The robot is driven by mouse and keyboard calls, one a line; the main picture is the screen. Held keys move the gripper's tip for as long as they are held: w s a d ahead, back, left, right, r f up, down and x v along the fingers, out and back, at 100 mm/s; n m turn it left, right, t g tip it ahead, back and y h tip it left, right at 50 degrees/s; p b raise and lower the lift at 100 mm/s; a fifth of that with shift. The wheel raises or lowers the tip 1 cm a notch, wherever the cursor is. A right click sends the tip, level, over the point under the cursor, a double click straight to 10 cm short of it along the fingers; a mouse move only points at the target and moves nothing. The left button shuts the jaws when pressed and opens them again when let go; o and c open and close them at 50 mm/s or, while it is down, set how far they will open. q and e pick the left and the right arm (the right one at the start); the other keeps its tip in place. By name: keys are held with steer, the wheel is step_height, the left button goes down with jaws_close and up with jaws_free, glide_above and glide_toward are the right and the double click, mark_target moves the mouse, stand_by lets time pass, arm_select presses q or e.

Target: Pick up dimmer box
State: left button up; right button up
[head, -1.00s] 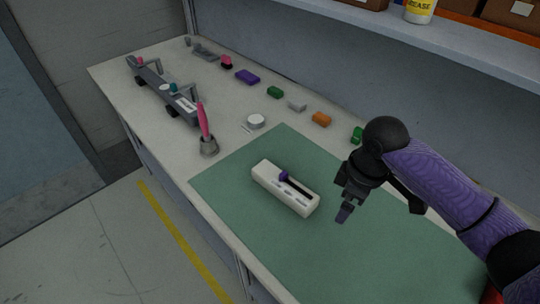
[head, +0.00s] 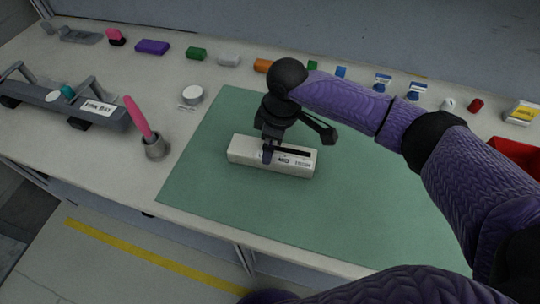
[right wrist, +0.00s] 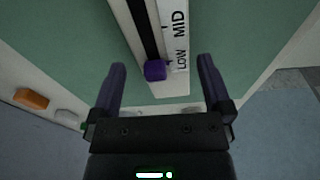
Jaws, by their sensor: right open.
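The dimmer box is a long white box (head: 296,167) lying on the green mat (head: 210,190), with a dark slot along its top. In the right wrist view the box (right wrist: 178,78) shows "LOW" and "MID" labels and a purple slider knob (right wrist: 155,70) at the LOW end. My right gripper (head: 268,154) is over the box in the head view and hides part of it. In the right wrist view its two fingers (right wrist: 158,72) are spread wide, with the LOW end of the box between and beyond them. Whether they touch it I cannot tell. My left gripper is not in view.
A pink-handled tool stands in a grey holder (head: 157,149) at the mat's left. A grey rail fixture (head: 60,107) is at left. The mat's front is clear.

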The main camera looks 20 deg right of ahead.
step_height(320, 180, down, 4)
steer(key=shift+a+r+b, duration=0.1)
steer(key=shift+b, duration=0.5)
steer(key=shift+r, duration=0.1)
steer(key=shift+c, duration=0.7)
steer(key=c, duration=1)
